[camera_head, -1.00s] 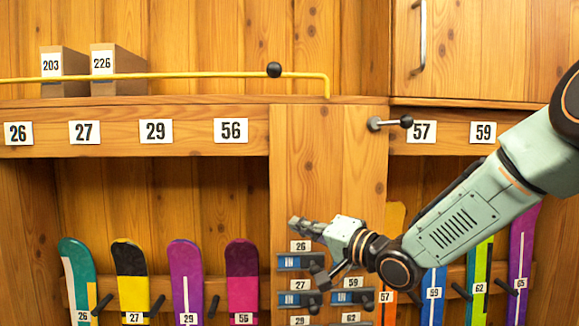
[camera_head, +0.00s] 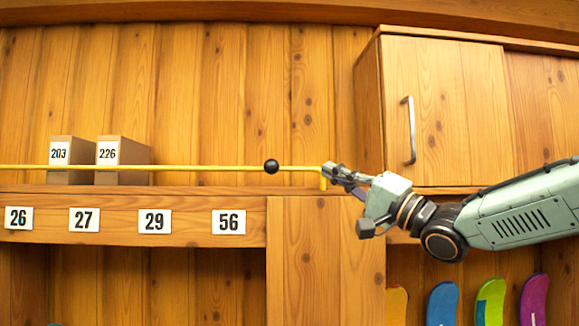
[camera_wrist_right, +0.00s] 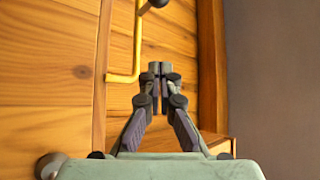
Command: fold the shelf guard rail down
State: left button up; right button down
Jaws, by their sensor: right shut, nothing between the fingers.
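The yellow guard rail (camera_head: 205,168) runs level along the front of the shelf in the head view, standing up above the shelf edge. A black ball knob (camera_head: 271,166) sits on it near its right end, where the rail bends down to the shelf. My right gripper (camera_head: 330,169) is shut and empty, close to that bent end in the picture; I cannot tell whether it touches. In the right wrist view, the shut fingertips (camera_wrist_right: 160,68) lie just beside the rail's bent end (camera_wrist_right: 135,60), seemingly apart from it. The knob (camera_wrist_right: 158,3) shows at the top edge. My left gripper is not in view.
Two boxes labelled 203 (camera_head: 66,160) and 226 (camera_head: 121,159) stand on the shelf behind the rail. A cupboard with a metal handle (camera_head: 409,130) is at the right, beside my right arm. Several skis or boards (camera_head: 442,303) stand below.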

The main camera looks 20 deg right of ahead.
jog(key=b+x, duration=0.5)
jog(key=x, duration=0.5)
jog(key=s+a+f, duration=0.2)
jog(key=a, duration=0.1)
jog(key=shift+f+b, duration=0.25)
jog(key=shift+b, duration=0.15)
jog(key=shift+s+d, duration=0.15)
dwell(0.3)
